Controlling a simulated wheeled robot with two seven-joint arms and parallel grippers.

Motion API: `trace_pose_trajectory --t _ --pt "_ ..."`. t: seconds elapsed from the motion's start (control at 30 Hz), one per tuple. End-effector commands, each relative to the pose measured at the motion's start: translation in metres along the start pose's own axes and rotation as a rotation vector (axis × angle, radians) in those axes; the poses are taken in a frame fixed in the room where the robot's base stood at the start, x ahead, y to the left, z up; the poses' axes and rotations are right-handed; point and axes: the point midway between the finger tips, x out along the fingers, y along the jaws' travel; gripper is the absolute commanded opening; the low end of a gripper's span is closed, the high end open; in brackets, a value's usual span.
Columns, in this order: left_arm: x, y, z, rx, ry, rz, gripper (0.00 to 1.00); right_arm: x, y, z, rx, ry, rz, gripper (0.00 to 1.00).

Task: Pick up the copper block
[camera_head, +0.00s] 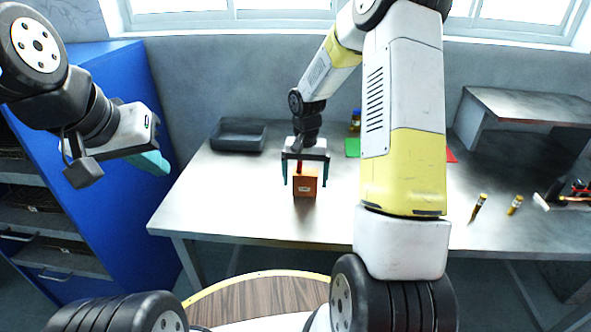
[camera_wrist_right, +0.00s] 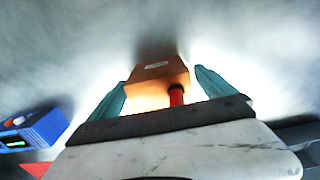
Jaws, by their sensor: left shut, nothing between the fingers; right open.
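The copper block (camera_head: 306,187) is an orange-brown box with a small pale label, standing on the metal table. My right gripper (camera_head: 305,183) is open above and around it, with one teal finger at each side. In the right wrist view the block (camera_wrist_right: 152,72) lies between the spread fingers of the right gripper (camera_wrist_right: 160,76); gaps show, and contact cannot be told. A red peg (camera_wrist_right: 176,96) stands at the block's near side; whether it is joined to the block is unclear. My left gripper (camera_head: 153,161) is shut and empty, off the table at the left.
On the table (camera_head: 225,205) are a dark tray (camera_head: 238,136) at the back left, a green patch (camera_head: 352,147), and a grey raised shelf (camera_head: 525,105) at right. A blue cabinet (camera_head: 125,95) is at left. Table left of the block is clear.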

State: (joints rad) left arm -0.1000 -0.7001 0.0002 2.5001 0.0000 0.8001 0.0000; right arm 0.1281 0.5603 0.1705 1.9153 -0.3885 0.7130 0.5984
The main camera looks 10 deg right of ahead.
Motion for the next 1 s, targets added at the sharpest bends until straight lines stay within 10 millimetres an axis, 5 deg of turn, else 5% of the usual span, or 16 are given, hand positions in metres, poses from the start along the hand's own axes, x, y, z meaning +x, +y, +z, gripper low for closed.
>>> trace_pose_trajectory --t 0.33,0.73,1.0 --pt "0.0 0.0 0.0 0.0 0.0 0.0 0.0 0.0109 -0.0002 0.0 -0.001 0.001 0.0 0.95" --pt "0.0 0.0 -0.0001 0.0 0.0 0.0 0.0 0.0106 -0.0003 0.0001 -0.001 0.001 0.0 0.18" --pt "0.0 0.0 0.0 0.0 0.0 0.0 0.0 0.0097 -0.0005 -0.0002 -0.001 0.002 0.0 0.14"
